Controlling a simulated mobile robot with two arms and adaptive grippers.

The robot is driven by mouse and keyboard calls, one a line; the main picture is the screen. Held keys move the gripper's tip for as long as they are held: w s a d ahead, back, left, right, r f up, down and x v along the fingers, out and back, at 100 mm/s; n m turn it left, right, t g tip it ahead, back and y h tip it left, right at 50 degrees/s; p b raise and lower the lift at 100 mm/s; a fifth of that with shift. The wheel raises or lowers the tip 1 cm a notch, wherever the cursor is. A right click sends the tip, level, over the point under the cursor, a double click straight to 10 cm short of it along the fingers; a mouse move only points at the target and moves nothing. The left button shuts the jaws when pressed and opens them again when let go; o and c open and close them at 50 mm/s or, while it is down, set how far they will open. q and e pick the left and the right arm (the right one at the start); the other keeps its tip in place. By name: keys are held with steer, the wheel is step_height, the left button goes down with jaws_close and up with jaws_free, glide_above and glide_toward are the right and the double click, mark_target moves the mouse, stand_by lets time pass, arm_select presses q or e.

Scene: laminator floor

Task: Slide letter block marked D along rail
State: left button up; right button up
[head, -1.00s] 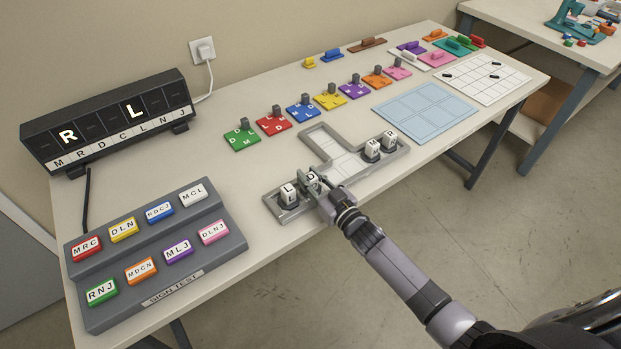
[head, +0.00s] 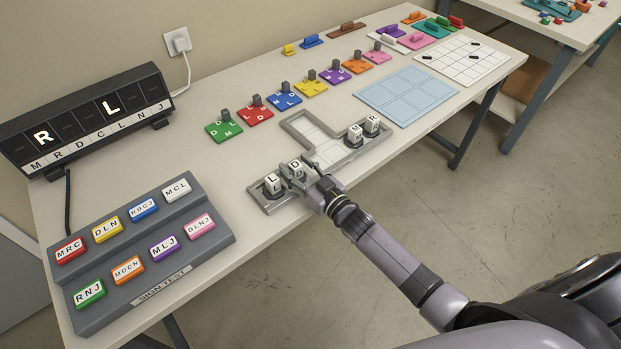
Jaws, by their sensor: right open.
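The white letter block marked D (head: 294,166) stands in the left part of the grey rail tray (head: 262,201). My right gripper (head: 303,176) is at the D block, its fingers open and close against it; whether they touch it I cannot tell. A block marked L (head: 272,183) stands just left of D in the tray. Two more blocks, one marked R (head: 372,124) and one beside it (head: 355,134), stand in the tray's right arm. The gripper hides part of the rail just right of D. My left gripper is out of view.
A black letter display (head: 90,120) showing R and L stands at the back left. A grey sign-test button panel (head: 150,255) is at the front left. Coloured lettered tiles (head: 256,112) stand in a row behind the tray. A light blue grid mat (head: 405,95) lies to the right.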

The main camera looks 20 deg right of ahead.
steer(key=v, duration=1.1)
steer(key=s+f+m+g+h, duration=0.2)
steer(key=s+g+h, duration=0.3)
steer(key=s+g, duration=1.35)
steer(key=s+f+t, duration=0.2)
steer(key=s+f, duration=0.2)
steer(key=f, duration=1)
steer(key=s+f+t, duration=0.2)
steer(key=s+f, duration=0.1)
steer(key=f, duration=1.1)
steer(key=s+d+f+g, duration=0.1)
steer(key=s+d+f, duration=0.1)
steer(key=s+f, duration=1.2)
steer(key=shift+s+f+n+g+h, duration=0.3)
steer(key=shift+s+f+n+g, duration=0.1)
steer(key=shift+s, duration=0.7)
